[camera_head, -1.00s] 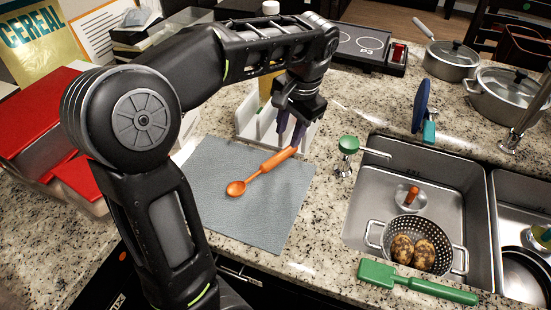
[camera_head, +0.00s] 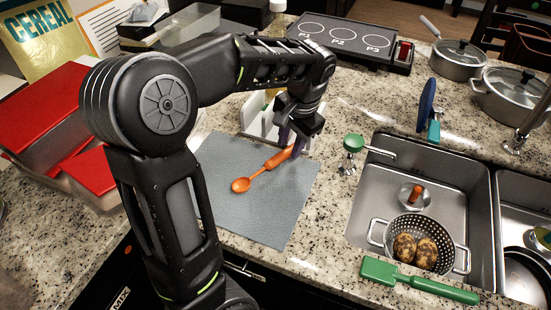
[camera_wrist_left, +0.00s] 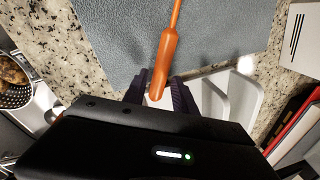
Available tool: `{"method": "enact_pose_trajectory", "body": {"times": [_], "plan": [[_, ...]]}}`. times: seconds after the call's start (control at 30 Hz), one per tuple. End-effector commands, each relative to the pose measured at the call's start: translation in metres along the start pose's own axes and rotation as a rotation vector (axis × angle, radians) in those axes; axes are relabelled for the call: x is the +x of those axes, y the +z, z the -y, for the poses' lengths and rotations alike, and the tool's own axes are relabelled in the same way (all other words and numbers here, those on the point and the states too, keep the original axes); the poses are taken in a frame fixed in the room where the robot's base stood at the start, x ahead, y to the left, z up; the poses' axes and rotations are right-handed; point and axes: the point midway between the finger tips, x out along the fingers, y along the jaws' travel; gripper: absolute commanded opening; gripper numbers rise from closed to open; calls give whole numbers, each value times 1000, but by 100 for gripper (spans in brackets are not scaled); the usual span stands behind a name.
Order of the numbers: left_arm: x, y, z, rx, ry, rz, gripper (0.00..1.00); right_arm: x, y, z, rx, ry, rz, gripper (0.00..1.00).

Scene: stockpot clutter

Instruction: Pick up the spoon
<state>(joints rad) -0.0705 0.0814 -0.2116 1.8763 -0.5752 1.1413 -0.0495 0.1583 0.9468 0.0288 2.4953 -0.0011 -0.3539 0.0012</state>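The orange spoon (camera_head: 277,159) lies on the grey mat (camera_head: 235,225) in the head view, its bowl toward the lower left and its handle toward the upper right. My left gripper (camera_head: 294,143) is at the handle's end, with its purple fingers pointing down. In the left wrist view, the spoon's handle (camera_wrist_left: 166,60) runs in between the two fingers of the left gripper (camera_wrist_left: 160,88). The fingers look open, with a small gap on each side of the handle. The spoon's bowl is outside the wrist view. My right gripper is not in view.
A white divided holder (camera_head: 262,118) stands just behind the gripper. A green-topped dispenser (camera_head: 352,145) and the sink (camera_head: 455,185) with a colander (camera_head: 449,252) are to the right. Red-lidded containers (camera_head: 60,120) stand at the left. The mat's lower part is clear.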

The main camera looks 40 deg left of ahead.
Motion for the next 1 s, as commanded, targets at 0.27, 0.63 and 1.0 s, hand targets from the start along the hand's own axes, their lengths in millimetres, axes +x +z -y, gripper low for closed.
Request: {"method": "enact_pose_trajectory", "body": {"times": [0.27,0.63,1.0], "plan": [[23,0,0,0,0,0,33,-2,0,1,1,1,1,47],[23,0,0,0,0,0,33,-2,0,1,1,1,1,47],[23,0,0,0,0,0,16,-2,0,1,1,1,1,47]]}}
